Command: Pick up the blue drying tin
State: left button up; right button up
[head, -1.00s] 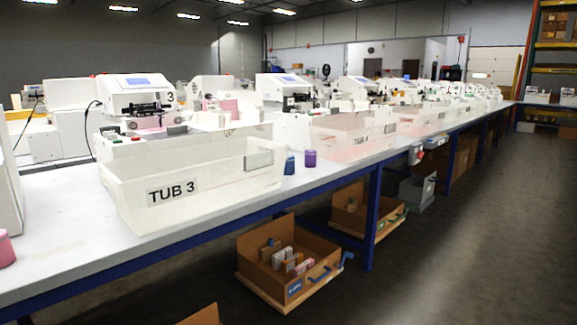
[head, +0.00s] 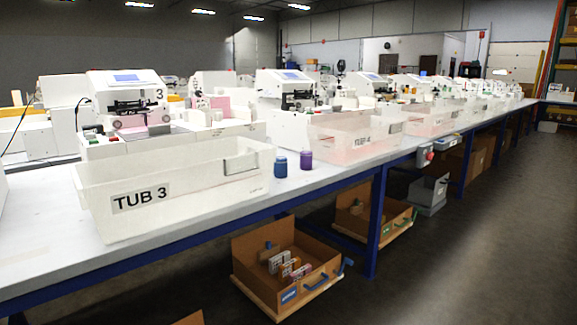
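A small blue tin (head: 280,166) stands upright on the white bench top in the head view, just right of the tub labelled TUB 3. A purple tin (head: 306,160) of similar size stands close to its right, with a small gap between them. Neither of my grippers shows in the head view.
The clear tub labelled TUB 3 (head: 140,225) stands left of the blue tin, near the bench's front edge. Another tub (head: 365,142) stands to the right. A machine marked 3 (head: 125,95) is behind. Cardboard boxes (head: 285,270) sit below the bench. The floor at right is clear.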

aim_at(280, 165)
jog(key=i+l, duration=0.2)
jog(key=l, duration=0.15)
jog(key=i+l+u, duration=0.1)
jog(key=l, duration=0.25)
jog(key=i+l, duration=0.4)
jog(key=l, duration=0.3)
jog(key=i+l+u, duration=0.1)
jog(key=l, duration=0.25)
jog(key=i+l, duration=0.25)
jog(key=l, duration=0.15)
jog(key=u, duration=0.05)
